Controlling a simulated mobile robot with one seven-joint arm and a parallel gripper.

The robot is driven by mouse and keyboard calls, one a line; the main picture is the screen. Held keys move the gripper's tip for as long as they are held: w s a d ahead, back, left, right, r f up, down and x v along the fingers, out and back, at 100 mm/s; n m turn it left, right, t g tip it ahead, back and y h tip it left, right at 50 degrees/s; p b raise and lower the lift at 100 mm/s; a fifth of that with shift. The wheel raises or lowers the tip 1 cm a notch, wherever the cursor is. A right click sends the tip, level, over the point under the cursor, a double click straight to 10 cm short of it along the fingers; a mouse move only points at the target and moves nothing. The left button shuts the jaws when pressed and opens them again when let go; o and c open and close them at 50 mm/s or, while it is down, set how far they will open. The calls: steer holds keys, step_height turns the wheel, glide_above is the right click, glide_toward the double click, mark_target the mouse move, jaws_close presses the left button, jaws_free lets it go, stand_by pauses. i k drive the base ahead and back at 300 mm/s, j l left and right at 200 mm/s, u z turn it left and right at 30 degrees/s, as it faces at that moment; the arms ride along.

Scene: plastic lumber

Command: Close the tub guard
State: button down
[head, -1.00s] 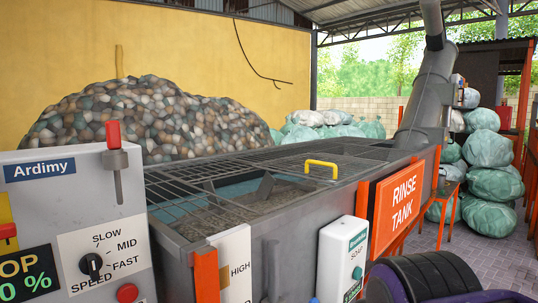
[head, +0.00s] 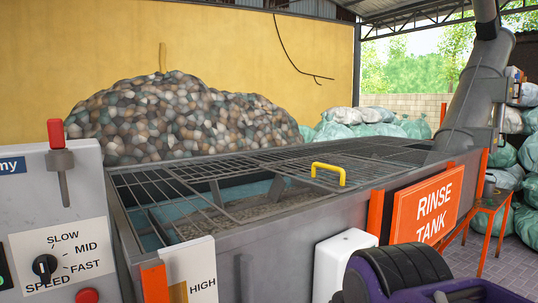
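The tub guard is a dark metal grating on top of the grey rinse tank (head: 285,240). A yellow handle (head: 328,173) stands up at the front edge of the grating (head: 345,150). Left of the handle there appears to be an uncovered gap, where brown flakes (head: 262,206), blue water and a grey bar show. More grating (head: 150,188) lies over the tank's left end. Part of my arm, purple and black, shows at the bottom right in front of the tank, well below and apart from the handle. My gripper's fingers do not show.
A control panel (head: 65,235) with a red-tipped lever (head: 56,140) and a speed knob stands at the left front. A white box (head: 338,262) and an orange sign (head: 425,207) are on the tank's front. A large pipe (head: 475,95) rises at the right end. Sacks lie behind.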

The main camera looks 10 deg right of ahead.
mark_target(325, 166)
steer(key=i+l+u, duration=0.1)
steer(key=l, duration=0.3)
steer(key=i+l, duration=0.15)
steer(key=l, duration=0.25)
steer(key=i+l+u, duration=0.15)
steer(key=l, duration=0.65)
steer(key=i+l, duration=0.1)
steer(key=l, duration=0.3)
steer(key=i+l, duration=0.1)
steer(key=l, duration=0.3)
steer(key=i+l+u, duration=0.1)
steer(key=l, duration=0.35)
steer(key=i+l, duration=0.1)
steer(key=l, duration=0.3)
